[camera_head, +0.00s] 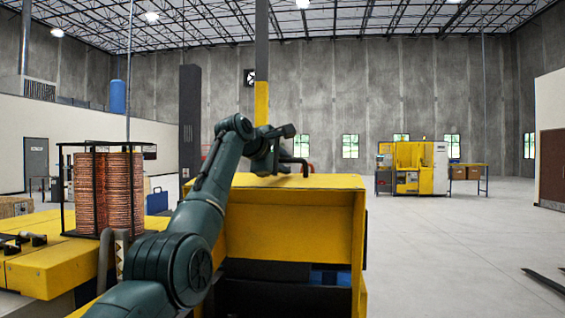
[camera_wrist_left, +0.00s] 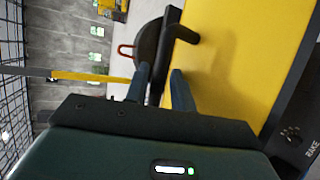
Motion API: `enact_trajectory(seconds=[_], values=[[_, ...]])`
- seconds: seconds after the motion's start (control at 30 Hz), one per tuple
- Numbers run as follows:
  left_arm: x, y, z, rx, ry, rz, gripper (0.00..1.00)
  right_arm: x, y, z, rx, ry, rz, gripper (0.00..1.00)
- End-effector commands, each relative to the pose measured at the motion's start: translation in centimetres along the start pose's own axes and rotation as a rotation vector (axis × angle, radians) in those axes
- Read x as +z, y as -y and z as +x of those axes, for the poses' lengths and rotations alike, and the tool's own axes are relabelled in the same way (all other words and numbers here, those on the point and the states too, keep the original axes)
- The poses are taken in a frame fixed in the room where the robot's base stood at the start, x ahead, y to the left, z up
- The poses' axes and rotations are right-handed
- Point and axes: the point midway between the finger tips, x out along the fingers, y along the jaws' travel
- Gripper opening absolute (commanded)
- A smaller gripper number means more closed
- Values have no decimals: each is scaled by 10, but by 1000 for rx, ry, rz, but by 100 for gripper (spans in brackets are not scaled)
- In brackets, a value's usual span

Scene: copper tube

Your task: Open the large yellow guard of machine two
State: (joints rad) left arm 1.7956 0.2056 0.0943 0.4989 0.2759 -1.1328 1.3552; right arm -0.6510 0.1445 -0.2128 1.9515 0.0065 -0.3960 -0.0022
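The large yellow guard (camera_head: 290,213) of the near machine stands in front of me at the middle of the head view. It fills the upper right of the left wrist view (camera_wrist_left: 235,65). A black bar handle (camera_wrist_left: 184,34) sits at the guard's edge, beyond my left fingers. My left gripper (camera_wrist_left: 160,72) has its two fingers apart, near the guard's edge, with a dark part visible behind the gap. I cannot tell whether they touch anything. In the head view my left arm reaches over the guard's top, and the fingertips are hard to make out. My right gripper is out of view.
A yellow bench (camera_head: 48,265) at the left carries a black rack with copper coils (camera_head: 105,190). A yellow-striped column (camera_head: 262,100) rises behind the guard. Another yellow machine (camera_head: 410,165) stands far off at the right. The floor (camera_head: 455,240) at the right is mostly clear.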

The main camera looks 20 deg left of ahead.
Motion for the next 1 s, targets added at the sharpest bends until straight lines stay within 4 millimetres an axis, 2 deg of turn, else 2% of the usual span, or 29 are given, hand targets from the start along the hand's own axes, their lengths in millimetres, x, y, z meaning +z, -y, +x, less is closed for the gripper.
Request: enact_trajectory(seconds=[0.1,0.37,0.53,0.63,0.73,1.0], values=[[0,-1,-1,2,0,1,34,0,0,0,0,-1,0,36],[0,-1,-1,4,-1,2,34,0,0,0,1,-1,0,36],[-1,2,-13,8,-1,3,34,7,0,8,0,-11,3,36],[-2,4,-29,10,-2,4,34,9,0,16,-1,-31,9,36],[-2,4,-53,11,-3,3,34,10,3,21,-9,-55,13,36],[0,2,-110,7,-1,2,34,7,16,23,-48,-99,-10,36]])
